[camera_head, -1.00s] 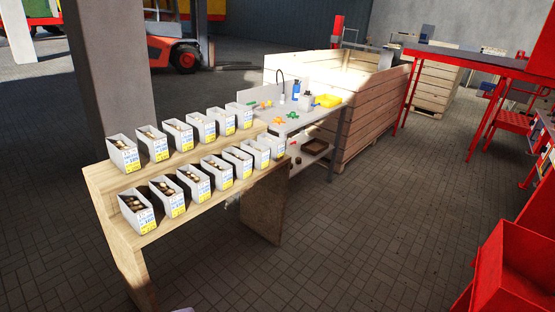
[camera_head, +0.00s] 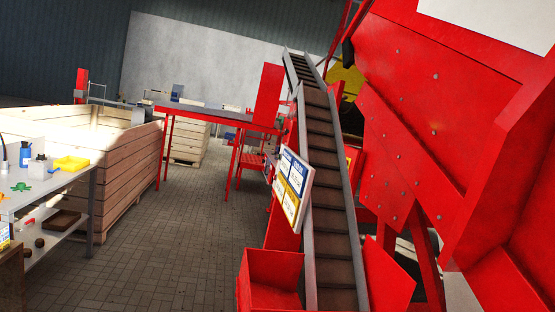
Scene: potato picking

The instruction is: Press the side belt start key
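A tilted panel (camera_head: 292,186) with blue and yellow labelled fields stands right of the picture's middle, beside the belt. It is seen at a steep angle, and its print is too small to read. I cannot make out a start key on it. An inclined conveyor belt (camera_head: 325,165) with cross slats and grey side rails runs up and away just right of the panel. My gripper is not in view.
Large red machinery (camera_head: 440,100) fills the right side. A red bin (camera_head: 272,278) stands below the panel. A wooden crate (camera_head: 130,165) and a grey table (camera_head: 60,190) are at left. A red platform (camera_head: 215,112) is behind. The paved floor (camera_head: 185,245) between is clear.

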